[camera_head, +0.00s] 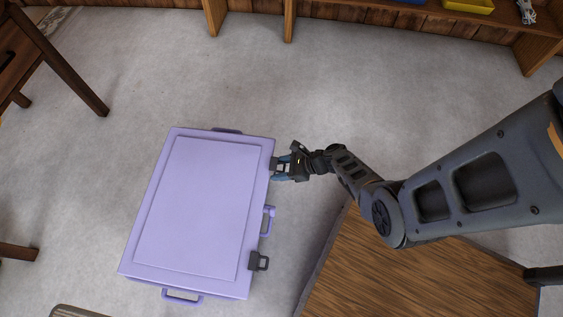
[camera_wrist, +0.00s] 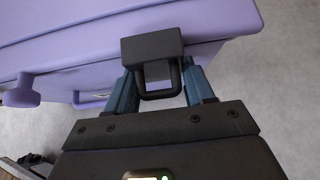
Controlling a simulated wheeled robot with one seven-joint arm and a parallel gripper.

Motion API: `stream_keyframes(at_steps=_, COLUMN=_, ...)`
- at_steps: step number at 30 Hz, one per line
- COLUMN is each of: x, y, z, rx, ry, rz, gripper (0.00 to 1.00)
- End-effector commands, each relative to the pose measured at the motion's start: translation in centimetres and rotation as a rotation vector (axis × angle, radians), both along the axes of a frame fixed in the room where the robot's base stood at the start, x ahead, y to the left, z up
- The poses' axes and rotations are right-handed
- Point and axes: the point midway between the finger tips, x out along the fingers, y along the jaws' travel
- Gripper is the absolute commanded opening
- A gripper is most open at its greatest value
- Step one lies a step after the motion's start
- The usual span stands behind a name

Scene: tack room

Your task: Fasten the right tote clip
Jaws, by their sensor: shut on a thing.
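A lavender tote (camera_head: 196,205) with a closed lid lies on the floor; its side also fills the top of the wrist view (camera_wrist: 60,40). The right tote clip (camera_wrist: 152,50) is a dark block with a loop, at the lid's edge. The loop sticks out from the tote toward my wrist. My gripper (camera_head: 281,168) is at the far end of the tote's right side. In the wrist view, its blue fingers (camera_wrist: 160,86) stand on both sides of the clip's loop, shut on it. The other dark clip (camera_head: 258,261) is at the near end, its loop sticking out.
A lavender handle (camera_head: 267,221) sticks out between the clips. A wooden surface (camera_head: 410,275) with a dark edge is at the lower right, under my arm. A wooden table (camera_head: 60,70) stands at the upper left, shelving (camera_head: 533,45) along the back. Floor around the tote is mostly clear.

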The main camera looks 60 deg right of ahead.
Motion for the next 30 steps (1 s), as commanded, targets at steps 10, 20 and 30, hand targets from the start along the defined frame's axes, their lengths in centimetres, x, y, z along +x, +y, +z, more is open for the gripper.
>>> stream_keyframes(at_steps=10, x=0.18, y=0.03, z=0.04, rx=-0.006, ry=0.020, rz=0.000, gripper=0.00)
stream_keyframes(at_steps=20, x=0.17, y=0.03, z=0.03, rx=-0.006, ry=0.019, rz=0.001, gripper=0.66)
stream_keyframes(at_steps=30, x=-0.51, y=-0.22, z=0.74, rx=-0.006, ry=0.019, rz=-0.002, gripper=0.66)
